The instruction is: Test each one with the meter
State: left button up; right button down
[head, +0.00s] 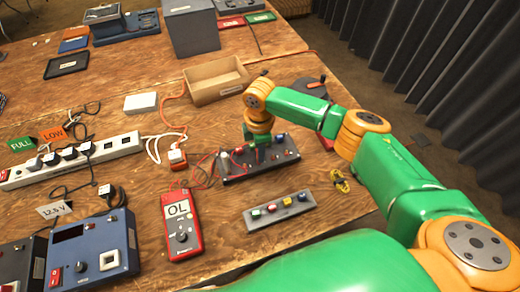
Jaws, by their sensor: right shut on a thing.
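The red multimeter (182,238) lies at the front middle of the bench, its display reading "OL". Its red leads run to a dark block (288,158) with several small fittings on top, one of them blue. My right gripper (261,154) points down over the left half of this block, shut on a small item that its fingers mostly hide. I cannot tell whether the item touches the block. A grey rack (270,225) in front holds several small coloured pieces in a row. My left gripper is not in view.
A white power strip (112,148) with plugs lies left, near FULL (20,144) and LOW (53,133) cards. A blue powered unit (110,262) stands front left. An open cardboard box (216,92) and a white box (140,103) sit behind. Bare wood surrounds the multimeter.

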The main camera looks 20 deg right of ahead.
jog(key=shift+f, duration=0.65)
dwell(0.8)
jog(key=shift+f, duration=0.3)
dwell(0.6)
jog(key=shift+c, duration=2)
grip_release()
notch_tip(320, 180, up, 8)
jog(key=p, duration=0.8)
jog(key=shift+f, duration=0.2)
